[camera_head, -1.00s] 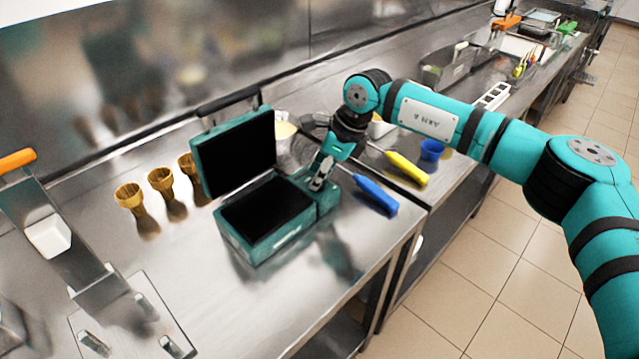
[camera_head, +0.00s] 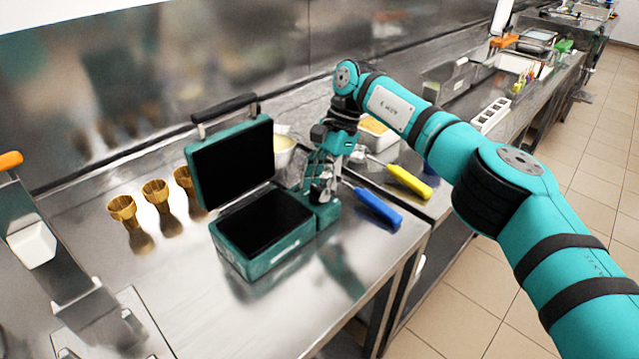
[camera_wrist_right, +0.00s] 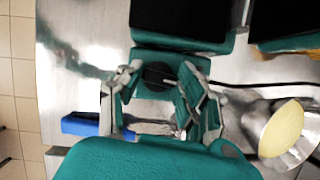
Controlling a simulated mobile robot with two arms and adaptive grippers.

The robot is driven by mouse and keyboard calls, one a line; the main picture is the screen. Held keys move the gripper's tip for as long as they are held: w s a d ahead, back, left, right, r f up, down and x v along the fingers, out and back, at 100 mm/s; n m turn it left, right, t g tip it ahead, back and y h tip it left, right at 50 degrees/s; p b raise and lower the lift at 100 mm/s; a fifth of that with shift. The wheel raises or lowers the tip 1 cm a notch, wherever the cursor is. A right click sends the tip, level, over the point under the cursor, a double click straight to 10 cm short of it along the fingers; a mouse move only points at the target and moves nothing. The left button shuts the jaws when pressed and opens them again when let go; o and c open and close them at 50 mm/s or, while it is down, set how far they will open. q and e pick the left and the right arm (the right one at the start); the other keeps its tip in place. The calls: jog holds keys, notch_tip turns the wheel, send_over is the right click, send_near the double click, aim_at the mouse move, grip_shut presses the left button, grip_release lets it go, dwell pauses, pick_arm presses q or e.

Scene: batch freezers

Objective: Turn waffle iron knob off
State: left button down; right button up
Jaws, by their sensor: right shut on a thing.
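The teal waffle iron (camera_head: 262,258) stands on the steel counter with its lid raised and dark plates showing. A small teal control box (camera_head: 328,213) sits on its right side. My right gripper (camera_head: 322,190) is over this box, pointing down. In the right wrist view my right gripper (camera_wrist_right: 158,84) has its two fingers on either side of the box top, shut on the knob. The dark round knob (camera_wrist_right: 188,72) shows only partly between the fingers. The way the knob points cannot be made out. My left gripper is not in view.
A blue-handled tool (camera_head: 378,208) and a yellow-handled tool (camera_head: 410,181) lie right of the waffle iron. A bowl of pale batter (camera_head: 284,150) is behind it. The counter in front is clear.

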jog(key=shift+r+n, duration=0.15)
jog(key=shift+n, duration=0.45)
jog(key=shift+w+n, duration=0.1)
jog(key=shift+n, duration=0.2)
jog(key=o, duration=1.2)
jog(key=shift+c, duration=0.2)
jog(key=shift+h, duration=0.3)
